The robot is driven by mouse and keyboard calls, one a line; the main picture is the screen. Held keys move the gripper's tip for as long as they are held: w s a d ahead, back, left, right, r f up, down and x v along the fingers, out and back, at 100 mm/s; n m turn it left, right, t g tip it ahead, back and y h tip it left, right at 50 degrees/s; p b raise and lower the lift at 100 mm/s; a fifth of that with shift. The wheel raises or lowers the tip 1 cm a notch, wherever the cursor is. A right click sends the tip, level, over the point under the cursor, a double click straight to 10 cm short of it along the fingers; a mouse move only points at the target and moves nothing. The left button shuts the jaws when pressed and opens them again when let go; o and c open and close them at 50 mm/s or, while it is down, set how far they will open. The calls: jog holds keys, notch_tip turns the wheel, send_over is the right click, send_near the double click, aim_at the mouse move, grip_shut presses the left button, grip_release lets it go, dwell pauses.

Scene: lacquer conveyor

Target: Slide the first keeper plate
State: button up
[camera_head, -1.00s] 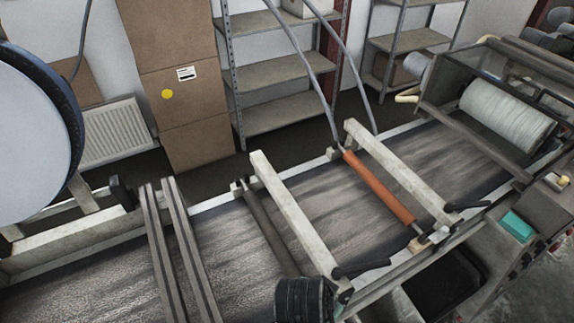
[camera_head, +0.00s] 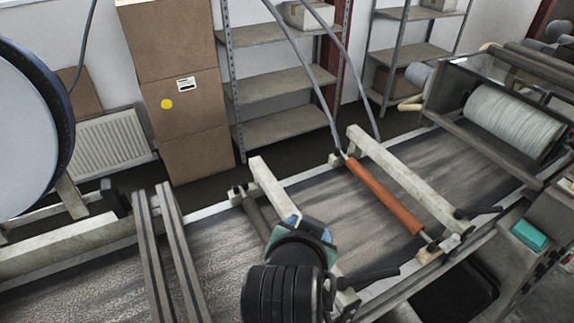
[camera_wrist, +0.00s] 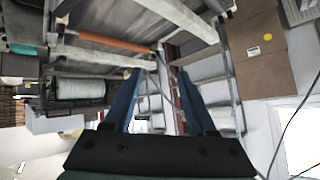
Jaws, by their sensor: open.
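The orange roller (camera_head: 385,195) lies across the dark conveyor bed beside a pale crossbar. A small pale block (camera_head: 438,248) sits at its near end, on the front rail. A dark fitting (camera_head: 338,158) sits at its far end. I cannot tell which of these small parts is the keeper plate. In the wrist view my gripper (camera_wrist: 160,75) is open, its two blue fingers apart with nothing between them. The orange roller (camera_wrist: 110,40) shows beyond them, up and left. In the head view my black wrist covers part of the left crossbar and dark roller; the fingers are hidden.
Pale crossbars (camera_head: 400,175) and black lever handles stand above the bed. Two dark bars (camera_head: 165,245) cross it at left. A large white spool (camera_head: 512,122) sits at right. A teal box (camera_head: 530,235) is by the near side. Shelves and cartons stand behind.

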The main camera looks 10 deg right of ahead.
jog(key=w+a+r+n+t+b, duration=0.1)
jog(key=w+r+t+b, duration=0.1)
jog(key=r, duration=0.4)
jog(key=w+a+r+n+t+b, duration=0.1)
jog(key=w+a+r+t+b, duration=0.1)
jog(key=r+t, duration=0.2)
jog(key=shift+w+r+n+t+y, duration=0.2)
jog(key=shift+r+n+t+y, duration=0.1)
jog(key=shift+r, duration=0.65)
